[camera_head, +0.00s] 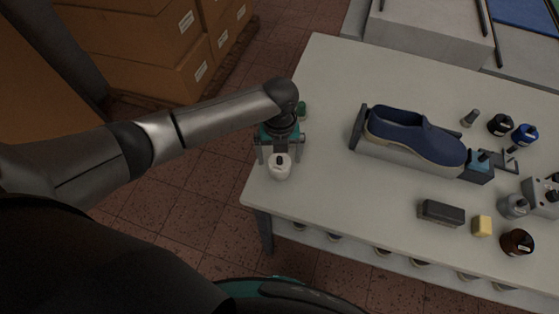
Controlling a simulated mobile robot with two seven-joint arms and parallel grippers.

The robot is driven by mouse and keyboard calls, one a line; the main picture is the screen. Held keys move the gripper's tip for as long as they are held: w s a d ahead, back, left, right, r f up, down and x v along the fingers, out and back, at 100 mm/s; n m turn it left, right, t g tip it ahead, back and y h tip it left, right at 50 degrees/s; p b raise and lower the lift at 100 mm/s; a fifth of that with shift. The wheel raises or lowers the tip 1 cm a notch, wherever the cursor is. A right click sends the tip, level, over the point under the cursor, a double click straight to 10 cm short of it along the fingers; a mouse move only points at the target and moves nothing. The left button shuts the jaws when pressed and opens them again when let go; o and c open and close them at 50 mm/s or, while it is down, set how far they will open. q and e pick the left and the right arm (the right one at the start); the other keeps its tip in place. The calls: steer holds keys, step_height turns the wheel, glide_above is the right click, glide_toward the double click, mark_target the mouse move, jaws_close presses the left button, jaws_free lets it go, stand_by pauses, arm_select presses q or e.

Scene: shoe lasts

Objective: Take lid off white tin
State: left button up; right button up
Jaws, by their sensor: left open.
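The white tin (279,172) stands near the left edge of the table, with a dark knob on its lid (279,160). My left gripper (280,158) is open, pointing down over the tin, with one finger on each side of the lid. I cannot tell whether the fingers touch it. The lid appears to sit on the tin. My right gripper is not in view.
A blue shoe (415,135) rests on a grey stand mid-table. A dark block (441,212), a yellow block (482,225) and several bottles lie to the right. The table's front middle is clear.

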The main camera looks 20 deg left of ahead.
arm_select(q)
steer(key=shift+f, duration=0.45)
steer(key=shift+c, duration=0.2)
steer(key=c, duration=1.2)
